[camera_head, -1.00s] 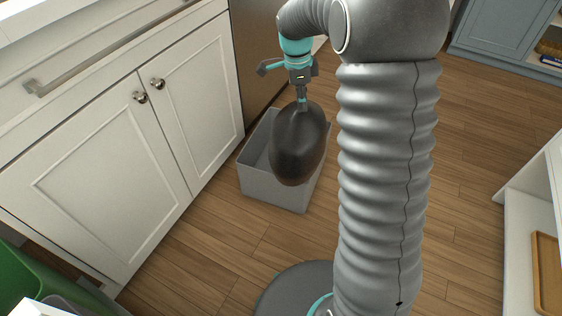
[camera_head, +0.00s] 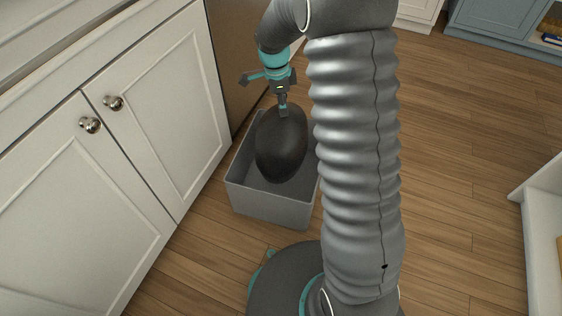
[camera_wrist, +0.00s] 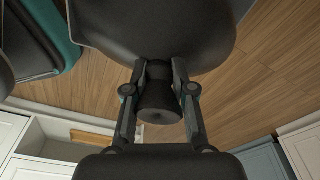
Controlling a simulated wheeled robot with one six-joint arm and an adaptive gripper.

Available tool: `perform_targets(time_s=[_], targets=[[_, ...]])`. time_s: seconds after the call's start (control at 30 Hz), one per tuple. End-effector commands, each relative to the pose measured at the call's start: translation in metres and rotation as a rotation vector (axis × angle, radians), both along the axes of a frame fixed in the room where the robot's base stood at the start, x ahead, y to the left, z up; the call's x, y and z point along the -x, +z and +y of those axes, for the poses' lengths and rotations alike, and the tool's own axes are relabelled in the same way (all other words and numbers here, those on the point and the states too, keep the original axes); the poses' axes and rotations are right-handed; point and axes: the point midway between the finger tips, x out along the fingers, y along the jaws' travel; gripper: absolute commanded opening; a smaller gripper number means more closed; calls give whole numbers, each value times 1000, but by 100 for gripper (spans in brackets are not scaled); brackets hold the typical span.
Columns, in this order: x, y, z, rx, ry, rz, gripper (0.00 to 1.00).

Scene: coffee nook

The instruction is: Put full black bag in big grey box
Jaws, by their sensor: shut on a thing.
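The full black bag (camera_head: 281,148) hangs from my gripper (camera_head: 283,109) in the head view. The bag is dark, rounded and bulging. It hangs over the big grey box (camera_head: 266,207), and its lower part appears within the box's opening. I cannot tell whether it touches the box floor. The box is open-topped and stands on the floor beside the white cabinet. In the wrist view, my gripper (camera_wrist: 160,108) is shut on the gathered neck of the bag (camera_wrist: 157,88), and the bag's body (camera_wrist: 165,28) fills the top middle.
White cabinets (camera_head: 100,150) with round knobs stand close on the left of the box. A brown appliance-like panel (camera_head: 240,55) is behind it. My arm column and base are right of the box. The wooden floor (camera_head: 460,130) farther right is clear.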

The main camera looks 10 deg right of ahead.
Motion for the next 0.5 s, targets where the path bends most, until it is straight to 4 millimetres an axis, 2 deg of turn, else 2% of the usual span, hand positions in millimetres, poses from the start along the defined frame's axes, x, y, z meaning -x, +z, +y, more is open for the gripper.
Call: perform_targets(time_s=[0.23, 0.5], targets=[[0, -39, -2, 0, -3, 2, 0], [0, -57, -3, 0, -6, -1, 0]])
